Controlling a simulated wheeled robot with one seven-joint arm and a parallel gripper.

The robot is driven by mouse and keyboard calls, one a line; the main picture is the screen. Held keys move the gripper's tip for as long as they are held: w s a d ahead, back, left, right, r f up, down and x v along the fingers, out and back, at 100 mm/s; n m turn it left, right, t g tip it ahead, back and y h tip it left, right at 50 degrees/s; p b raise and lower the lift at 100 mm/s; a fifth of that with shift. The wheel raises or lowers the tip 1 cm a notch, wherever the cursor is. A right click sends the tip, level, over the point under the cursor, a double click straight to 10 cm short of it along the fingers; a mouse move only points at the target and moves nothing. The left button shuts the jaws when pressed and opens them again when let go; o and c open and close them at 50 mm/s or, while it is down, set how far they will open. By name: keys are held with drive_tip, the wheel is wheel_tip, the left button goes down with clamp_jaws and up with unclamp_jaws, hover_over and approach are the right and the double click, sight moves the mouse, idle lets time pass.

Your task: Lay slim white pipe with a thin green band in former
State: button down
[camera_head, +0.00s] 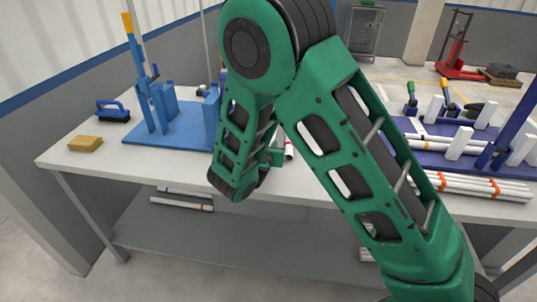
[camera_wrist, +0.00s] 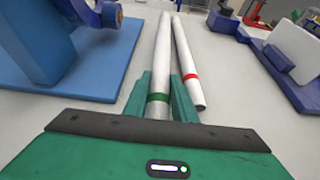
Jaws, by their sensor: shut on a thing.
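The slim white pipe with a thin green band (camera_wrist: 161,55) runs away from me in the wrist view. My gripper (camera_wrist: 164,100) is shut on it near the green band, one green finger on each side. I cannot tell whether the pipe touches the table. In the head view my arm hides most of the gripper and this pipe. A blue former-like base with uprights (camera_head: 158,130) stands left of the gripper. A purple base with white blocks (camera_head: 425,158) stands to the right, with pipes on it. Both bases flank the gripper in the wrist view.
A white pipe with a red band (camera_wrist: 188,68) lies just right of the held pipe. Banded pipes (camera_head: 475,186) lie along the table's front right. A yellow sponge (camera_head: 86,144) and a blue brush (camera_head: 113,111) lie at left. More pipes (camera_head: 182,199) rest on the lower shelf.

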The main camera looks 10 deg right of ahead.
wheel_tip(320, 180, down, 3)
drive_tip(key=shift+f, duration=0.2)
drive_tip(key=c, duration=1.5)
unclamp_jaws()
drive_tip(key=shift+o, duration=0.2)
drive_tip(key=v, duration=1.2)
drive_tip(key=shift+d, duration=0.1)
